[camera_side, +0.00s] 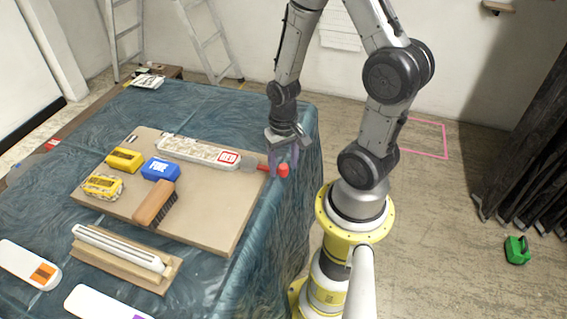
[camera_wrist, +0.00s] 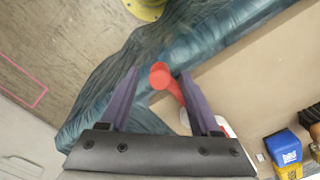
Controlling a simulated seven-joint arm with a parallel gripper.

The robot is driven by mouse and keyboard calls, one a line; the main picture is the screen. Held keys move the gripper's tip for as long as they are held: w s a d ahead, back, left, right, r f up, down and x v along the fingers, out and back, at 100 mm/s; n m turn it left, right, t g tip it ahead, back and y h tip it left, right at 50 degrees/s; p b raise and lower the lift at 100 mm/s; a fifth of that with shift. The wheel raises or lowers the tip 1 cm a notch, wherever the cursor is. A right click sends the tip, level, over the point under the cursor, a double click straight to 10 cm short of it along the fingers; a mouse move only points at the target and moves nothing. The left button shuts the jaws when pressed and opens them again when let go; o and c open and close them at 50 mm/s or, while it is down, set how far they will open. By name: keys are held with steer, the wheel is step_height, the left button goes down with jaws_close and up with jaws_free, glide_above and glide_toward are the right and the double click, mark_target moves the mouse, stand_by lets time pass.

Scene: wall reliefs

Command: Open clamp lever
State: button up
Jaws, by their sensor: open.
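The red clamp lever (camera_side: 283,170) sticks out past the right edge of the brown board, near the end of the white block marked RED. It has a round knob at its outer end. In the wrist view the lever (camera_wrist: 161,76) shows its round knob with a red arm running down and right. My gripper (camera_side: 282,157) is at the lever, pointing down. In the wrist view its two purple fingers (camera_wrist: 159,82) are open, one on each side of the lever. I cannot tell whether either finger touches it. The clamp's base is partly hidden by the right finger.
The brown board (camera_side: 215,215) lies on a table with a blue cloth (camera_side: 235,105). It carries a white block (camera_side: 195,151), a blue box (camera_side: 160,169), yellow boxes (camera_side: 124,160) and a brush (camera_side: 154,203). A wooden block with white bars (camera_side: 120,250) lies in front.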

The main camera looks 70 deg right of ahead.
jaws_close()
steer(key=shift+w, duration=0.1)
stand_by(1.2)
